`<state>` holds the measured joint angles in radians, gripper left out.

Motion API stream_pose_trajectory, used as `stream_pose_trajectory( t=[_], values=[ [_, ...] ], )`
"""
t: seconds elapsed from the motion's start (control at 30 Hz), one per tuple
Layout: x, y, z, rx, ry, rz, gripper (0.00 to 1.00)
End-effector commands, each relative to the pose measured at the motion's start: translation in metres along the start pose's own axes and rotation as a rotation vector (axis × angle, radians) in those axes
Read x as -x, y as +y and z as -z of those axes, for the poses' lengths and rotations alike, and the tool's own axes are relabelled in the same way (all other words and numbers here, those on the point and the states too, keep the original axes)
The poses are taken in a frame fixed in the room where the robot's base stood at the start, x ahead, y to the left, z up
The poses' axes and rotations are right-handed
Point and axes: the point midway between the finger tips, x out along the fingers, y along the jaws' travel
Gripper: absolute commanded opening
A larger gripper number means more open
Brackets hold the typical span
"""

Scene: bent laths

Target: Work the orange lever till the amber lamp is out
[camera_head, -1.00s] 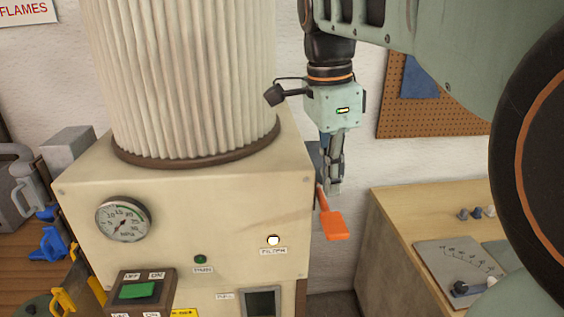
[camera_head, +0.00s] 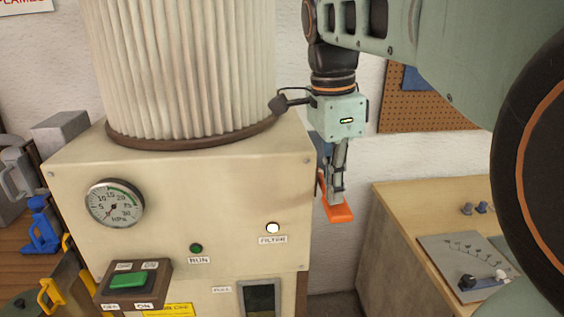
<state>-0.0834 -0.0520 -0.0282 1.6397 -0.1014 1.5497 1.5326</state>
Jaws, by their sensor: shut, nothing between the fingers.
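The orange lever (camera_head: 338,213) sticks out from the right side of the cream machine (camera_head: 190,190). Its flat paddle end shows below my fingers, and part of its arm is hidden behind them. My gripper (camera_head: 336,201) points down, shut and empty, with its fingertips at the paddle. They look to be touching it or just above it; I cannot tell which. The lamp labelled FILTER (camera_head: 272,228) on the machine's front glows bright, nearly white with a warm rim.
A green RUN lamp (camera_head: 196,248), a pressure gauge (camera_head: 115,203) and a switch box (camera_head: 133,284) are on the machine's front. A wooden bench (camera_head: 395,225) with a knob panel (camera_head: 470,266) stands to the right. A gap separates bench and machine.

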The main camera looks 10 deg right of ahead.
Motion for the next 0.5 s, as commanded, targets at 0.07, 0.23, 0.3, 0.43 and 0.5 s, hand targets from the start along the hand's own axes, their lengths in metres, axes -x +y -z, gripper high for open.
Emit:
stream_pose_trajectory(
  t=[0.07, 0.23, 0.3, 0.43, 0.5],
  values=[
    [-0.006, 0.000, -0.001, 0.000, 0.000, -0.001, 0.00],
    [-0.027, 0.000, -0.003, 0.000, 0.000, -0.001, 0.00],
    [-0.035, 0.000, -0.004, 0.000, 0.000, -0.001, 0.00],
    [-0.045, 0.000, -0.004, 0.000, 0.000, -0.001, 0.00],
    [-0.045, 0.000, -0.004, 0.000, 0.000, -0.001, 0.00]
  ],
)
